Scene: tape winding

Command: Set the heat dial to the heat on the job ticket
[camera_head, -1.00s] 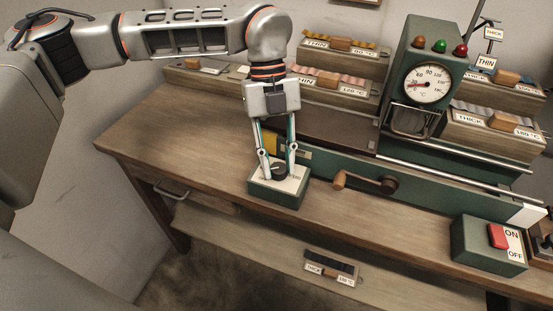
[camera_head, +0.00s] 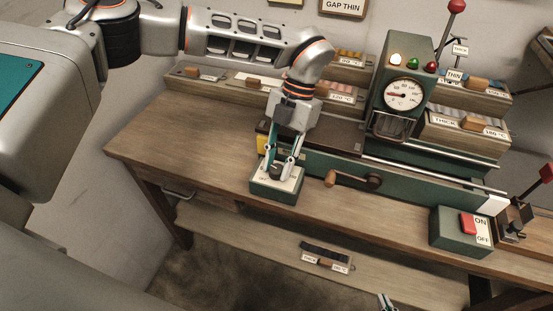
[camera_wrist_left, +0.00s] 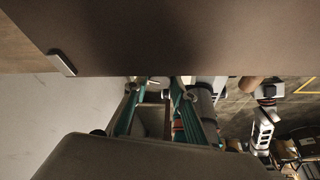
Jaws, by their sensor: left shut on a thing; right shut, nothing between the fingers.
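The heat dial is a dark knob (camera_head: 276,170) on a pale-faced green box (camera_head: 272,189) at the bench's front. My left gripper (camera_head: 277,168) comes down from above, its fingers shut on the knob. The dial's marks are too small to read and partly covered. A framed card (camera_head: 342,6) on the wall reads "GAP THIN"; its top is cut off, and no heat shows on it. My right gripper (camera_head: 387,303) shows only its tips at the bottom edge, shut and empty. In the left wrist view my left gripper's fingers (camera_wrist_left: 160,112) show, but not the knob clearly.
A green machine with a round gauge (camera_head: 403,94) and three lamps stands behind the dial. A crank (camera_head: 352,180) is right of the dial box. Racks with labelled rolls line the back. The bench's left part (camera_head: 180,135) is clear.

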